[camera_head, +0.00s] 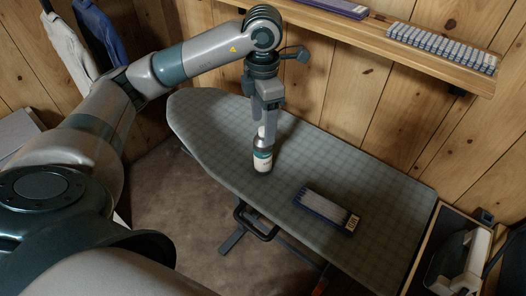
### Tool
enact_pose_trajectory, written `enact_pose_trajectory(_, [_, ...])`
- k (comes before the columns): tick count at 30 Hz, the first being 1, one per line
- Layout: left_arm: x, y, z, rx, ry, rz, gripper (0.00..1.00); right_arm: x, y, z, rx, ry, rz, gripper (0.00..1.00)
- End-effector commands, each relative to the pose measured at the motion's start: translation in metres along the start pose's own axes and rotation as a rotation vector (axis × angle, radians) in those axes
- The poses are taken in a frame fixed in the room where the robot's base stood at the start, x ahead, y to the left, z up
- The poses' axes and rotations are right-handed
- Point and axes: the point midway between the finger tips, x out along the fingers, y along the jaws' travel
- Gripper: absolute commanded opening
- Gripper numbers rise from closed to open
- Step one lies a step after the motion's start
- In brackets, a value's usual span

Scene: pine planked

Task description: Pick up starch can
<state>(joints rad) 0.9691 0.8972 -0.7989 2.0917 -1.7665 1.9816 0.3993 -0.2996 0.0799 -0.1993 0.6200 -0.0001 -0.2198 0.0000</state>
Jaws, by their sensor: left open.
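The starch can (262,162) stands upright on the ironing board (215,125), near the middle of its length. It is white with a dark band. My left gripper (267,130) points down from above, its fingers at the upper part of the can, which they partly cover. The left gripper is open; I cannot tell whether a finger touches the can. My right gripper is not in view.
An iron (465,262) sits in a holder at the board's right end. A wooden shelf (420,58) with boxes runs along the plank wall. Clothes (70,50) hang at the upper left.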

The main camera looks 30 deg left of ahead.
Motion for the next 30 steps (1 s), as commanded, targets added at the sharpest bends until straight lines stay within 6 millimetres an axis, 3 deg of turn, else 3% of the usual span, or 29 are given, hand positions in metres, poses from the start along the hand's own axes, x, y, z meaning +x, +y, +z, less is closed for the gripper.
enact_pose_trajectory(6, [0.019,0.000,0.000,-0.002,0.001,0.000,0.62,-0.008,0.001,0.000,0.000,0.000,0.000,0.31])
enact_pose_trajectory(22, [0.027,-0.001,-0.001,-0.001,0.003,-0.002,0.62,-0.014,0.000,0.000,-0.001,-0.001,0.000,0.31])
enact_pose_trajectory(30, [0.053,-0.005,-0.003,-0.001,0.003,-0.003,0.62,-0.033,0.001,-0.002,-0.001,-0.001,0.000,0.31])
